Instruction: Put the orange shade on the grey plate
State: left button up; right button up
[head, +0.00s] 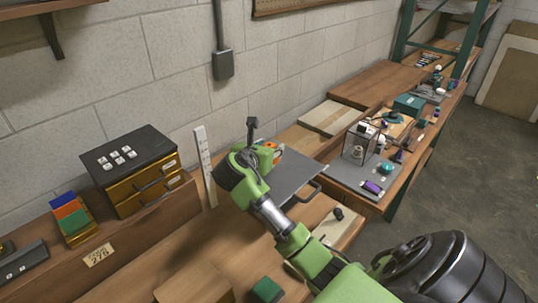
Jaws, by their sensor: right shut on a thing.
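My right gripper (268,151) is at the end of the green arm that reaches up from the lower right. Its fingers are mostly hidden behind my wrist. A small patch of orange, seemingly the orange shade (278,152), shows just beyond the wrist, and the gripper is shut on it. Most of the shade is hidden. The grey plate (300,172) lies behind and right of my wrist, with a dark handle at its right edge. I cannot tell whether the shade touches the plate. My left gripper is out of view.
A dark-topped drawer box (130,160) and colored blocks (72,220) stand at left. A grey mat (345,175) with small lamp parts lies at right. A dark knob (338,213) and a green block (266,289) are near my arm. The wall closes off the back.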

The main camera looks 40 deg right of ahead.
jog(key=shift+w+d+f, duration=0.15)
jog(key=shift+f, duration=0.1)
jog(key=shift+w+d+f+p, duration=0.15)
jog(key=shift+f+p, duration=0.3)
jog(key=shift+f, duration=1.4)
jog(key=o, duration=1.1)
jog(key=shift+a+r, duration=0.15)
jog(key=shift+a, duration=0.1)
jog(key=b+v, duration=0.1)
jog(key=v, duration=1)
jog(key=shift+s+a+r, duration=0.1)
jog(key=shift+s+a, duration=0.05)
jog(key=shift+s, duration=0.15)
